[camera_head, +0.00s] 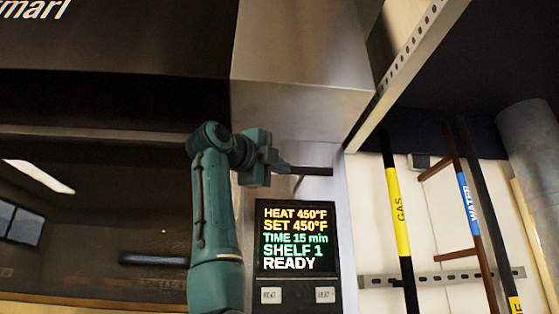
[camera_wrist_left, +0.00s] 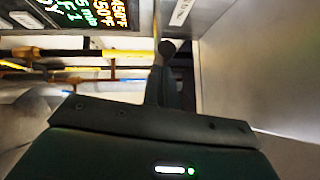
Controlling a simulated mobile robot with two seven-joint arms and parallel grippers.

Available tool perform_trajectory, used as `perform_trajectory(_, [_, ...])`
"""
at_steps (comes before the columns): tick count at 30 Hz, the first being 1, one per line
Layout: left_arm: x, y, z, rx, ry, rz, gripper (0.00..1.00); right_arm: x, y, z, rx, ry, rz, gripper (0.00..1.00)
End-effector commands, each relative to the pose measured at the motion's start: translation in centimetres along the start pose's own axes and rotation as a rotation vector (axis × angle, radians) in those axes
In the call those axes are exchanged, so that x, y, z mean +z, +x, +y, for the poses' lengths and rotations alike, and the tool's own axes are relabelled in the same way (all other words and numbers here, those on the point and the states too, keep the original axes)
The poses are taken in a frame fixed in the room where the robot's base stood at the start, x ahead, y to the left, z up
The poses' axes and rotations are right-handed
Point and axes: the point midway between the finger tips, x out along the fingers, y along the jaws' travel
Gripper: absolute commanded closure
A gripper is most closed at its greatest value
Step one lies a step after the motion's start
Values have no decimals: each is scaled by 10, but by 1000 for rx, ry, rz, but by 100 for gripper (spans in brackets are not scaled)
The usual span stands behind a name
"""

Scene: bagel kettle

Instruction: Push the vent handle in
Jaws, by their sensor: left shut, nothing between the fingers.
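My left gripper (camera_head: 288,168) is in front of the steel oven column, just above the display, pointing right. Its fingers are shut with nothing between them. In the wrist view the closed fingers of my left gripper (camera_wrist_left: 165,88) point up the picture. A short dark horizontal bar (camera_head: 316,171) shows at the fingertips in the head view and may be the vent handle. I cannot tell whether the fingers touch it. A dark rounded end (camera_wrist_left: 168,47) shows at the fingertips in the wrist view. My right gripper is not in view.
The display (camera_head: 296,238) reads READY, with two small labels below it. The dark oven window (camera_head: 90,220) is at the left. At the right are a yellow GAS pipe (camera_head: 397,212), a blue WATER pipe (camera_head: 467,203) and a wall rail (camera_head: 440,277).

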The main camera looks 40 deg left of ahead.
Motion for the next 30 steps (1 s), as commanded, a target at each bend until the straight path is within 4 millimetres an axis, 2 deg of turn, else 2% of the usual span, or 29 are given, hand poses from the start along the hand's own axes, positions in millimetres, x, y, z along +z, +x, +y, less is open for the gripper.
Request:
perform_trajectory(8, [2,1,1,1,0,-1,100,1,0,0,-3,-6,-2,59])
perform_trajectory(21, [44,42,10,2,-2,1,100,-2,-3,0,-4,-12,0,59])
perform_trajectory(30, [55,53,16,0,0,-3,100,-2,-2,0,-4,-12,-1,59])
